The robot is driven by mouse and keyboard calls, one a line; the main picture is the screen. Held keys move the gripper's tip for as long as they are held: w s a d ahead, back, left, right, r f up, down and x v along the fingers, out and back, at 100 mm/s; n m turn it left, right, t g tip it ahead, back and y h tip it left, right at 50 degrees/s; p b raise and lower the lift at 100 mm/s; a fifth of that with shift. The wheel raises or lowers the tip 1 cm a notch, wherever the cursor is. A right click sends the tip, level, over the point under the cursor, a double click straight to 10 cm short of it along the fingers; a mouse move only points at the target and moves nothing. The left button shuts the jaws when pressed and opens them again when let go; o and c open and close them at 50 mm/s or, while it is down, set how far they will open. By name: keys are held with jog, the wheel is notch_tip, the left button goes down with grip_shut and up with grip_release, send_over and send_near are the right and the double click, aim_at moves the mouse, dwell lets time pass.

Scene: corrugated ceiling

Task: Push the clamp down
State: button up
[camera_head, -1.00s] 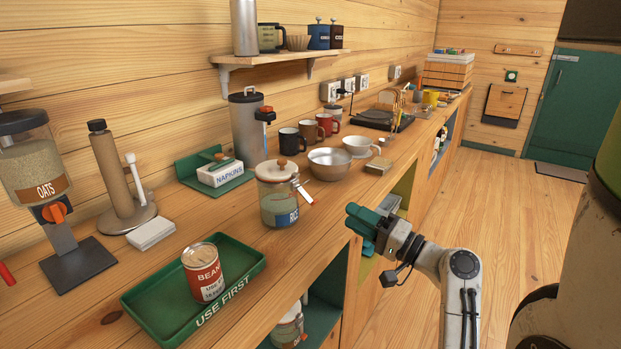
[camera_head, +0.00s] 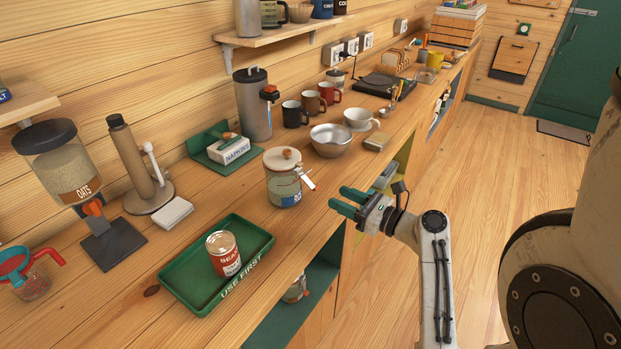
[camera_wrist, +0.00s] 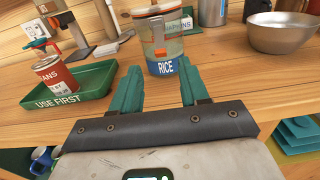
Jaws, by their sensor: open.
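The glass rice jar (camera_head: 284,187) stands upright on the wooden counter, with a round lid and a blue label. Its clamp (camera_head: 308,181) sticks out to the right on the jar's front side, its lever sloping down to a reddish tip. In the wrist view the jar (camera_wrist: 163,36) is straight ahead, with an orange part of the clamp (camera_wrist: 160,52) above the RICE label. My gripper (camera_head: 341,199) is open and empty, its green fingers pointing at the jar from the counter's front edge. It is apart from the jar and clamp.
A green USE FIRST tray (camera_head: 185,287) holding a red can (camera_head: 223,256) lies left of the jar. A metal bowl (camera_head: 331,142) and a napkin holder (camera_head: 217,163) stand behind. Open cubbies (camera_head: 285,312) are below the counter edge. Counter directly before the jar is clear.

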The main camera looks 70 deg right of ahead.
aim_at(318, 188)
jog(key=p+x, duration=0.1)
jog(key=x, duration=0.9)
jog(key=shift+w, duration=0.1)
grip_shut()
